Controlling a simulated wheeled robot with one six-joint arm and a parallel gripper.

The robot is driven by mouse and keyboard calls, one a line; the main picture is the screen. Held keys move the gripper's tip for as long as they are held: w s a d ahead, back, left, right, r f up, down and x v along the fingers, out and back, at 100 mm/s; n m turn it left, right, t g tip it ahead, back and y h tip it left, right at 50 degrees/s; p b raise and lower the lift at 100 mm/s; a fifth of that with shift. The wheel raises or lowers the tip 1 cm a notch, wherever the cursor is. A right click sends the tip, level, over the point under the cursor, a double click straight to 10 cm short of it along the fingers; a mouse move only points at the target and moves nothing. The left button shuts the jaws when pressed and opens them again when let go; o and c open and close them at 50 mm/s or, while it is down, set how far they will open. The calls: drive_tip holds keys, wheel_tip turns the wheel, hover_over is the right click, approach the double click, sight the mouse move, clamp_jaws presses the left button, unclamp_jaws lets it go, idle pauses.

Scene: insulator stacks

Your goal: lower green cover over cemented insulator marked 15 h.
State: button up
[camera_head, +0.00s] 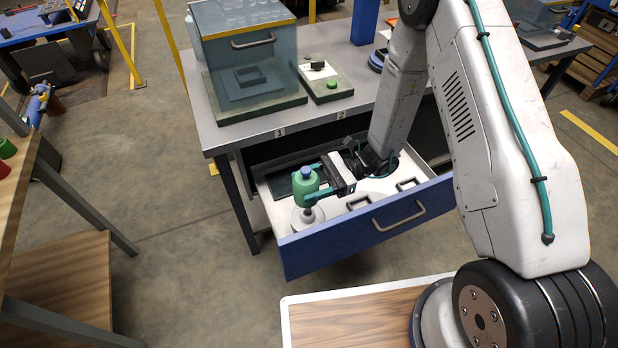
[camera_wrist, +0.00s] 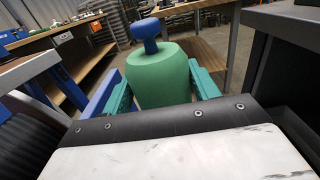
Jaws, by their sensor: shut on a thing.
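The green cover (camera_head: 304,187) with its blue knob (camera_head: 306,171) is upright between the teal fingers of my gripper (camera_head: 312,184). The cover also shows in the wrist view (camera_wrist: 158,78), with its blue knob (camera_wrist: 146,32) on top and a finger on each side. My gripper is shut on the cover. Below the cover, a pale grey insulator (camera_head: 307,218) with a dark top stands at the left front corner of the open drawer. The cover appears above it; the exact gap and alignment cannot be told. No 15 h marking is legible.
The blue-fronted drawer (camera_head: 350,228) is pulled out below the grey bench (camera_head: 262,127). A grey box (camera_head: 243,45) and a small green-buttoned unit (camera_head: 326,86) stand on the bench.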

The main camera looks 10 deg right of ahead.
drive_tip(key=shift+f, duration=4.9)
drive_tip(key=o, duration=1.1)
drive_tip(key=shift+c, duration=0.2)
drive_tip(key=shift+d, duration=0.1)
drive_tip(key=v, duration=0.7)
drive_tip(key=shift+d, duration=0.35)
drive_tip(key=shift+w, duration=0.15)
